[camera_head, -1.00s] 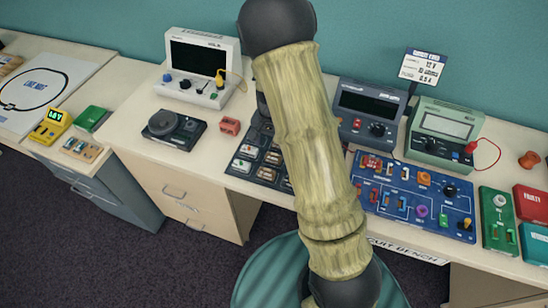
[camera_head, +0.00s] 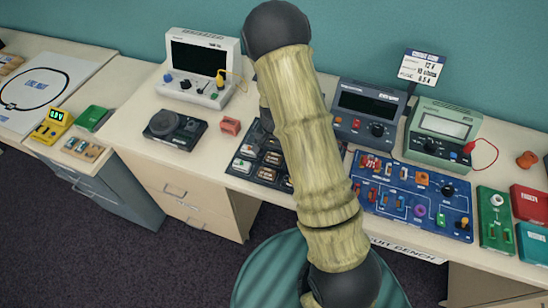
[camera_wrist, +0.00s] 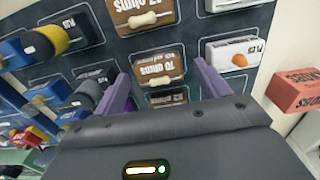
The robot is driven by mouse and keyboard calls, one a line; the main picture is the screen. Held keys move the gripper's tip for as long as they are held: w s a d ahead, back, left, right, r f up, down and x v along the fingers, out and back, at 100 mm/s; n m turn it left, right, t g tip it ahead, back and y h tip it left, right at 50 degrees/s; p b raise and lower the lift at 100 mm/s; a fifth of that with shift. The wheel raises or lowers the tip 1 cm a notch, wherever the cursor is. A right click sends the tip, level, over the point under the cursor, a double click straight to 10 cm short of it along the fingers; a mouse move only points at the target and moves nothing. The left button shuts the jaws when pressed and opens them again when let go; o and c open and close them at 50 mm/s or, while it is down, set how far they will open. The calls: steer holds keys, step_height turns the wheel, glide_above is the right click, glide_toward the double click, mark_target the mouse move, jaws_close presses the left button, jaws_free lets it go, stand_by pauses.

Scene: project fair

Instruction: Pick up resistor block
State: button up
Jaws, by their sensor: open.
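Resistor blocks lie in a dark component tray (camera_head: 238,174), partly hidden by my arm in the head view. In the wrist view, a brown block marked 10 ohms (camera_wrist: 158,66) lies between the tips of my gripper (camera_wrist: 160,76). The purple fingers are apart, one on each side of it, and I cannot tell their height over the tray. Another brown block, apparently marked 22 ohms (camera_wrist: 142,17), lies beyond it. A further brown block (camera_wrist: 168,98) shows partly above my gripper's body. My gripper is hidden behind the arm in the head view.
White plug blocks (camera_wrist: 235,52) share the tray. A red block (camera_head: 230,126) lies on the bench beside it. A blue circuit board (camera_head: 400,207) is at the right. Meters (camera_head: 366,112) stand behind, with a card reading 10 ohms (camera_head: 422,68).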

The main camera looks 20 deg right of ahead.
mark_target(274, 154)
steer(key=c, duration=1.1)
steer(key=shift+o, duration=0.2)
steer(key=shift+r, duration=0.1)
step_height(274, 154, up, 9)
steer(key=shift+f+b, duration=0.1)
steer(key=shift+b, duration=0.5)
steer(key=shift+r, duration=0.5)
